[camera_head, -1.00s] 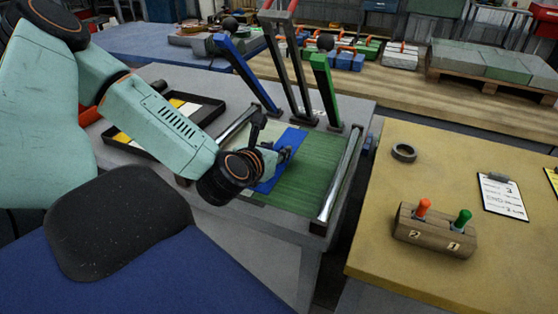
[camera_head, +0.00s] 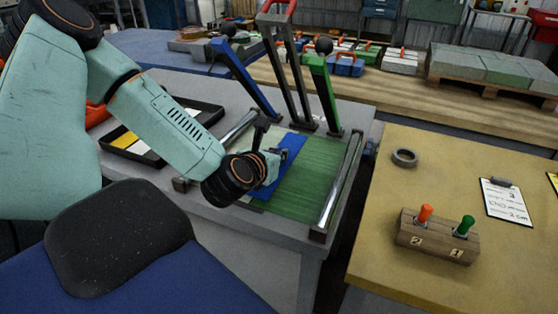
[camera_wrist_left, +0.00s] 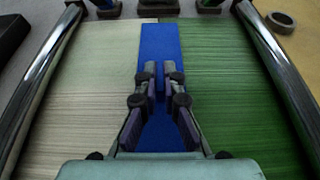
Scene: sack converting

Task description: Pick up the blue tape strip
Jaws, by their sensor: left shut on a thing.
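The blue tape strip (camera_head: 292,148) is long and flat. It lies along the line between a pale woven sheet (camera_wrist_left: 95,80) and a green woven sheet (camera_head: 312,175). My left gripper (camera_head: 279,154) is over the strip, with its arm coming in from the left. In the left wrist view its two fingers (camera_wrist_left: 161,72) are close together and shut on the blue strip (camera_wrist_left: 160,40), which runs ahead of and below them. The fingers hide part of it. I cannot tell whether the strip is raised at the grip. My right gripper is not in view.
Metal rails (camera_head: 340,180) flank the sheets. Blue (camera_head: 245,76) and green (camera_head: 325,92) levers stand behind. A black tray (camera_head: 160,135) is at left. The yellow table (camera_head: 390,250) at right holds a tape ring (camera_head: 404,157), a switch block (camera_head: 437,238) and a clipboard (camera_head: 505,200).

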